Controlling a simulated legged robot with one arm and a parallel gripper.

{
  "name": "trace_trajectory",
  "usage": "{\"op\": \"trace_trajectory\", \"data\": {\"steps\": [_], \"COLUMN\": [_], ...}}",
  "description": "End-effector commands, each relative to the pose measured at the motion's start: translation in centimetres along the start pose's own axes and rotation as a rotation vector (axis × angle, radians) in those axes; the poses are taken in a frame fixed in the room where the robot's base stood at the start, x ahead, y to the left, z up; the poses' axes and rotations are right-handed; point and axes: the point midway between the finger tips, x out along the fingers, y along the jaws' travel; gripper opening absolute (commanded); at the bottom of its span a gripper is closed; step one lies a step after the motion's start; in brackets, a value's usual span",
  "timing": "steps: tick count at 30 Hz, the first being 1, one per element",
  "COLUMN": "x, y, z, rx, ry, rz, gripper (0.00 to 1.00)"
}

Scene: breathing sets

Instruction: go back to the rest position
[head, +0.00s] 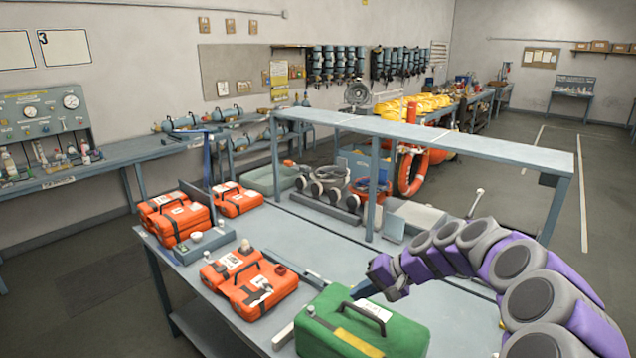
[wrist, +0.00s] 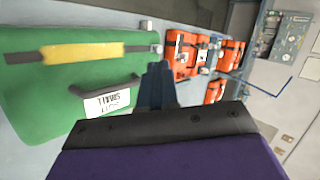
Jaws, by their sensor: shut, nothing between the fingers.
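My purple and grey arm reaches in from the right in the head view. My gripper (head: 362,290) hangs above the workbench, just behind the green case. In the wrist view my gripper (wrist: 156,82) shows as narrow dark blue fingers, closed together and empty. The green case (head: 372,340) has a dark handle, a yellow strip and a white label. It fills the left of the wrist view (wrist: 40,110). I cannot tell the exact gap between fingers and case.
Orange cases (head: 248,284) stand on the left of the workbench (head: 318,262), with stacked orange cases (head: 178,220) farther back. A raised shelf (head: 440,136) spans the bench's far side, with masks, hoses and an orange ring (head: 412,172) nearby. Open floor (head: 590,270) lies to the right.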

Motion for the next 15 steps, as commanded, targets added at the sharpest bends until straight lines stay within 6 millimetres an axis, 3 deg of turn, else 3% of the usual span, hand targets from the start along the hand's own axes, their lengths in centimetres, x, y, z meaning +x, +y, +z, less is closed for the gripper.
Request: {"op": "trace_trajectory", "data": {"steps": [3, 6, 10, 15], "x": [-0.5, -1.0, -1.7, -3.1], "y": [-2.9, -4.1, -4.2, -2.5], "z": [5.3, 9.7, 15.2, 22.1], "rx": [-0.091, -0.157, -0.228, -0.295], "ry": [-0.066, -0.117, -0.176, -0.233], "rz": [0.047, 0.102, 0.189, 0.326], "gripper": [0.00, 0.00, 0.00, 0.00]}}
